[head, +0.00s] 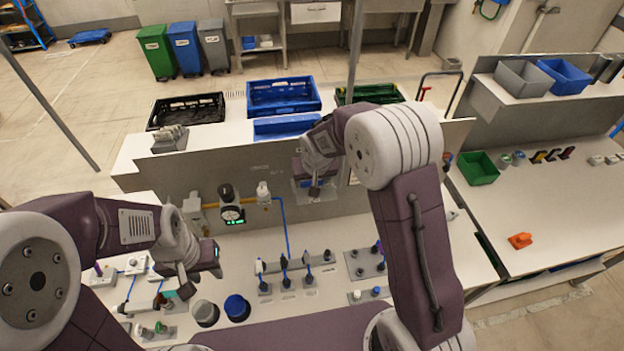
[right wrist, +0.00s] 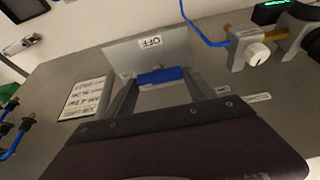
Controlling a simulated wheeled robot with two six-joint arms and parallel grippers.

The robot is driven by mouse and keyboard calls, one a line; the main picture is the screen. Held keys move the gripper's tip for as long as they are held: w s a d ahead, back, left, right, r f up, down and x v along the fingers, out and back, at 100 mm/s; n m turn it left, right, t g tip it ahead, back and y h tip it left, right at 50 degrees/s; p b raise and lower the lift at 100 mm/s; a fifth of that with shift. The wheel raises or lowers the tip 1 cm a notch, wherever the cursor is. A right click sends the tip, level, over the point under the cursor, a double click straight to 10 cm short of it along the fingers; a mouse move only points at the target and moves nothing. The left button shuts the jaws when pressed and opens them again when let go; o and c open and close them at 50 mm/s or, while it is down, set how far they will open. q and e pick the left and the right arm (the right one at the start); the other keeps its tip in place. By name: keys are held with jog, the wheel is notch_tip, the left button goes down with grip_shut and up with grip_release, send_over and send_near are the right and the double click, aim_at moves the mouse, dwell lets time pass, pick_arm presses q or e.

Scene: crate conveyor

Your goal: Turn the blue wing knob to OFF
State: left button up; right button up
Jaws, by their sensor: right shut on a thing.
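The blue wing knob (right wrist: 160,76) sits between the two fingers of my right gripper (right wrist: 162,86) in the right wrist view. It lies across the gap, in front of a grey plate (right wrist: 170,50) with an OFF label (right wrist: 150,42) that appears upside down. My right gripper is shut on the knob. In the head view my right gripper (head: 316,188) is at the upright panel behind the bench, and the knob is mostly hidden there. My left gripper (head: 188,285) is low over the left part of the bench, away from the knob; its finger opening is unclear.
A white knob valve (right wrist: 257,54) and a written card (right wrist: 85,97) are on the panel beside the blue knob. A gauge (head: 231,213) stands left along it. Several plug switches (head: 286,283) and a blue round cap (head: 237,307) are on the bench below. Crates (head: 283,108) stand behind.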

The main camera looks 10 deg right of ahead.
jog(key=shift+f+b, duration=0.15)
jog(key=shift+b, duration=0.3)
jog(key=m+b, duration=0.2)
jog(key=m+h+b, duration=0.1)
jog(key=m+b, duration=0.1)
jog(key=b, duration=0.1)
jog(key=shift+w+a+f+h, duration=0.1)
jog(key=shift+a+f+h, duration=0.05)
jog(key=shift+h, duration=0.15)
jog(key=m+b, duration=0.1)
jog(key=m+h+b, duration=0.1)
jog(key=shift+r+m+g, duration=0.2)
jog(key=shift+m+g, duration=0.1)
jog(key=shift+m, duration=0.1)
jog(key=shift+a+r+m+g, duration=0.1)
jog(key=shift+m+g, duration=0.2)
jog(key=shift+m, duration=0.6)
jog(key=m+h, duration=0.1)
jog(key=m, duration=0.1)
jog(key=shift+r+m+g+p, duration=0.15)
jog(key=shift+m+g+p, duration=0.15)
jog(key=shift+m+p, duration=0.1)
jog(key=m+g+p, duration=0.1)
jog(key=m+p, duration=0.1)
jog(key=m, duration=0.1)
jog(key=shift+w+h, duration=0.15)
jog(key=shift+h, duration=0.25)
jog(key=shift+m+g+p, duration=0.5)
jog(key=shift+m+p, duration=0.15)
jog(key=shift+m, duration=0.35)
